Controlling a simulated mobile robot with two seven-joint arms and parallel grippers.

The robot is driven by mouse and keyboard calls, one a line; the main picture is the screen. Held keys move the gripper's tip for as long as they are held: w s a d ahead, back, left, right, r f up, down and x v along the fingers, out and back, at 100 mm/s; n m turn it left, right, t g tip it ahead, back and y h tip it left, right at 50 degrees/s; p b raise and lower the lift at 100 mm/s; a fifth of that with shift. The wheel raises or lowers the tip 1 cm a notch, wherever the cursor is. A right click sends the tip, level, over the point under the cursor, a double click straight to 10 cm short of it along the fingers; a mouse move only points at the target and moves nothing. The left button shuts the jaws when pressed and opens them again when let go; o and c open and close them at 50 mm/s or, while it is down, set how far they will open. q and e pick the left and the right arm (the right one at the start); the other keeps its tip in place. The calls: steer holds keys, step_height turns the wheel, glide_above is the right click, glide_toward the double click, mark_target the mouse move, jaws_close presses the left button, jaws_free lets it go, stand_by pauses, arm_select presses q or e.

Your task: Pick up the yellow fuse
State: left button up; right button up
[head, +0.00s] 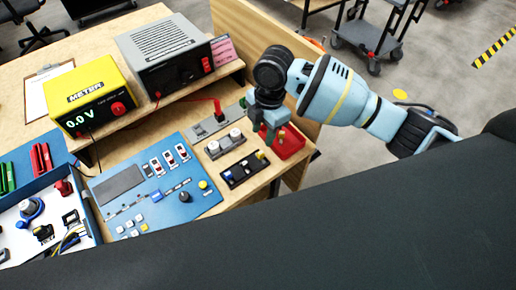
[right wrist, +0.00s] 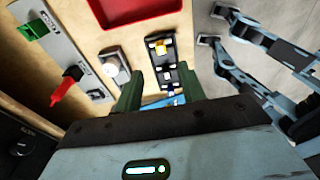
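In the right wrist view the yellow fuse (right wrist: 160,47) is at the upper end of the holder (right wrist: 177,50), ahead of the fingers. My right gripper (head: 268,135) is above the bench, beside the red tray and behind the holder in the head view. Its two green fingers (right wrist: 160,90) are apart, with nothing held between them. My left gripper is not in view.
A red tray (head: 290,146) lies right of the holder. A grey block with white knobs (head: 213,148) and a grey strip with a red plug (head: 204,129) lie left of it. A blue panel (head: 130,205), yellow meter (head: 90,98) and grey power supply (head: 165,55) stand farther left.

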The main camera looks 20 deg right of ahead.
mark_target(261, 153)
steer(key=shift+s+f, duration=0.15)
steer(key=shift+f, duration=1.15)
steer(key=shift+a+f, duration=0.1)
steer(key=shift+f, duration=0.3)
steer(key=shift+s+a+f, duration=0.1)
steer(key=shift+f, duration=1.1)
steer(key=shift+a+f, duration=0.1)
steer(key=shift+f, duration=1.05)
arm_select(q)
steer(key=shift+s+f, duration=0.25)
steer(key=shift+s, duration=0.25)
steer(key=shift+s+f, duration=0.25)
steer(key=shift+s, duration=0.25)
arm_select(e)
steer(key=shift+c, duration=0.3)
jaws_close()
